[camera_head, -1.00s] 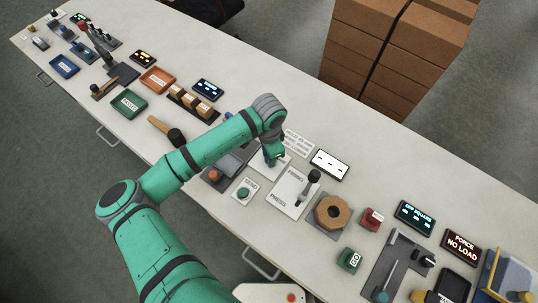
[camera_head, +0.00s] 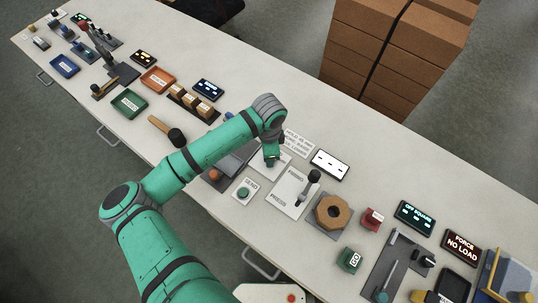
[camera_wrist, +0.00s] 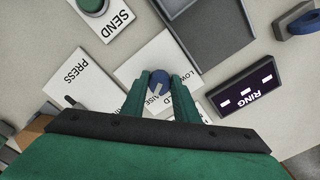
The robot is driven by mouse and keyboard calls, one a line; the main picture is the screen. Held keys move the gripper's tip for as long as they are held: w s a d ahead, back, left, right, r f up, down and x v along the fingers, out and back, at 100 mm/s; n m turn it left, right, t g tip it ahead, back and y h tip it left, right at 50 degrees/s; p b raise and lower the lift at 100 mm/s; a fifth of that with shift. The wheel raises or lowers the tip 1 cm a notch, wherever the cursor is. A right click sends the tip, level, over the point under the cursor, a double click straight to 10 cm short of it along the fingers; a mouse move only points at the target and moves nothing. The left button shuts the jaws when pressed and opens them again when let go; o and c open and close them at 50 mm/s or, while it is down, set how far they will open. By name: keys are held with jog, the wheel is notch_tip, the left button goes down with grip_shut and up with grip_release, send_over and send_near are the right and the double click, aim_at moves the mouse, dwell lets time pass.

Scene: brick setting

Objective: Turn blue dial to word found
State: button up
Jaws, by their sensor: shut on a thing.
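The blue dial (camera_wrist: 160,80) sits on a white plate (camera_wrist: 133,66) in the wrist view, with a pale mark on its top. My gripper (camera_wrist: 162,87) is shut on it, a green finger on each side. Printed words ring the dial, but the fingers cover parts of them; I can make out only pieces such as "LO" and "LD". A dark display (camera_wrist: 242,88) beside the plate reads "RING" with white dashes. In the head view my gripper (camera_head: 271,160) is down at the plate (camera_head: 283,165), and the dial is hidden there.
A SEND button (camera_head: 243,193) and a PRESS panel with a black-knobbed lever (camera_head: 313,177) stand close to the dial plate. A white display with dashes (camera_head: 331,165) is behind the lever. A wooden ring (camera_head: 332,212) is farther right. A grey tray (camera_wrist: 205,30) lies near the plate.

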jog(key=o, duration=1.1)
jog(key=shift+c, duration=0.2)
jog(key=shift+w+r, duration=0.1)
jog(key=shift+r, duration=0.5)
notch_tip(320, 180, up, 10)
jog(key=shift+f, duration=0.2)
